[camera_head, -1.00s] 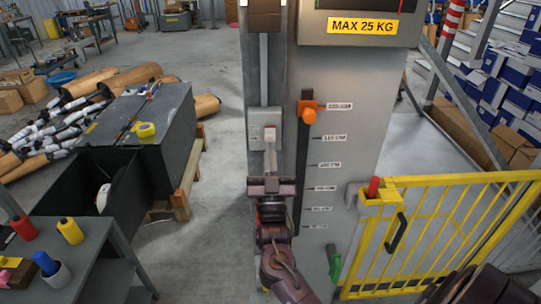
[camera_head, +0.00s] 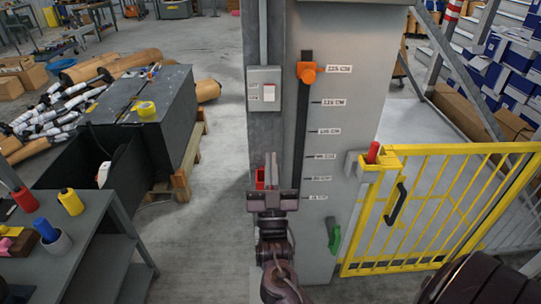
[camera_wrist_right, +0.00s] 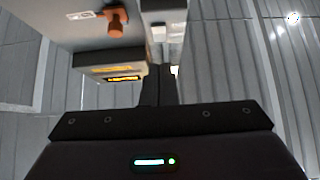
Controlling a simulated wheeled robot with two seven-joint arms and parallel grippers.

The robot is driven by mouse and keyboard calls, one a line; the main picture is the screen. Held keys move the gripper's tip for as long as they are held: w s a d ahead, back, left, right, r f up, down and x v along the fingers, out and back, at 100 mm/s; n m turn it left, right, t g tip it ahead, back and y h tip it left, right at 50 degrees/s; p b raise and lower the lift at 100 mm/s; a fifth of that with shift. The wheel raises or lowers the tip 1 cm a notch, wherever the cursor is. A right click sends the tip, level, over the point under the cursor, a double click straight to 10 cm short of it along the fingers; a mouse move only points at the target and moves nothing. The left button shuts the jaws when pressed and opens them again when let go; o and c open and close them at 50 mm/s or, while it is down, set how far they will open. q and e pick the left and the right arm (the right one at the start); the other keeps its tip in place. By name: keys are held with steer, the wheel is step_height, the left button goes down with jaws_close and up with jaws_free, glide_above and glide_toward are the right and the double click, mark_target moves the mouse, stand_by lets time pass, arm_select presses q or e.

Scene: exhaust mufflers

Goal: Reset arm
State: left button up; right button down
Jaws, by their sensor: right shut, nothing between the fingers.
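My right gripper (camera_head: 271,158) is in the middle of the head view, in front of the grey column. Its fingers are together, point up and hold nothing. It is below the grey switch box (camera_head: 263,76) and apart from it in the picture. In the right wrist view the shut fingers (camera_wrist_right: 158,82) rise in the middle, with nothing between them. My left gripper is not in view.
An orange lever (camera_head: 309,72) sits at the top of a slotted scale on the grey machine (camera_head: 350,120). A yellow gate (camera_head: 440,200) stands right. A grey bench (camera_head: 85,240) and black bins (camera_head: 150,125) stand left. Open floor (camera_head: 215,220) lies between.

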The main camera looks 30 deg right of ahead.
steer(key=shift+f, duration=0.25)
stand_by(0.3)
